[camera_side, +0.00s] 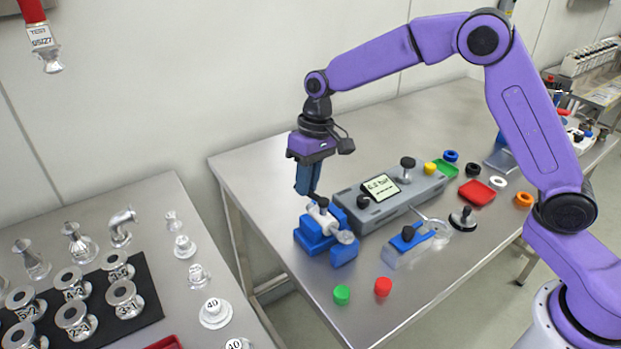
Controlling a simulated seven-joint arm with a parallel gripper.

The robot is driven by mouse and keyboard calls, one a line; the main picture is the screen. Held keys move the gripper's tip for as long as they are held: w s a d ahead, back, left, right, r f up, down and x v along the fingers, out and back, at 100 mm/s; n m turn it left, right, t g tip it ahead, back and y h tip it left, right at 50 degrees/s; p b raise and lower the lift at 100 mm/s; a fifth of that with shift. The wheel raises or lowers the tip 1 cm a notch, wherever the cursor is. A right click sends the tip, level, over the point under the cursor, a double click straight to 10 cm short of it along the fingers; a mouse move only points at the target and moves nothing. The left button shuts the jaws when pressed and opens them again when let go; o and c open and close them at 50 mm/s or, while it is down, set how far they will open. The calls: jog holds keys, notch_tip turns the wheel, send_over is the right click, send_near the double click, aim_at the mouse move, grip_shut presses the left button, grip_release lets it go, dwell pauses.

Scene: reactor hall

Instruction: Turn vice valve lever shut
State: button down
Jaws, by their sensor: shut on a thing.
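The blue vice (309,236) stands near the left edge of the steel table. A metal valve (325,221) is clamped in it, with a round flange facing right and forward. The dark valve lever (317,198) is at the top of the valve, partly hidden by the fingers. My gripper (309,192) comes down from above with its blue fingers pointing down, shut on the lever. The exact angle of the lever is too small to make out.
A grey box with a display (381,187) stands just right of the vice. A blue-topped block (409,241), a green cap (342,295) and a red cap (383,287) are in front. A red tray (477,192) lies farther right.

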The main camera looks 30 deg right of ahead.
jog(key=s+a+n+g+h, duration=0.1)
jog(key=s+a+n, duration=0.3)
jog(key=n, duration=1.1)
jog(key=shift+s+a+g+h, duration=0.15)
jog(key=shift+g+h, duration=0.15)
jog(key=shift+h, duration=0.3)
jog(key=shift+r, duration=0.1)
jog(key=c, duration=1.1)
grip_release()
jog(key=w+r, duration=0.3)
jog(key=r, duration=1.4)
jog(key=shift+w, duration=0.1)
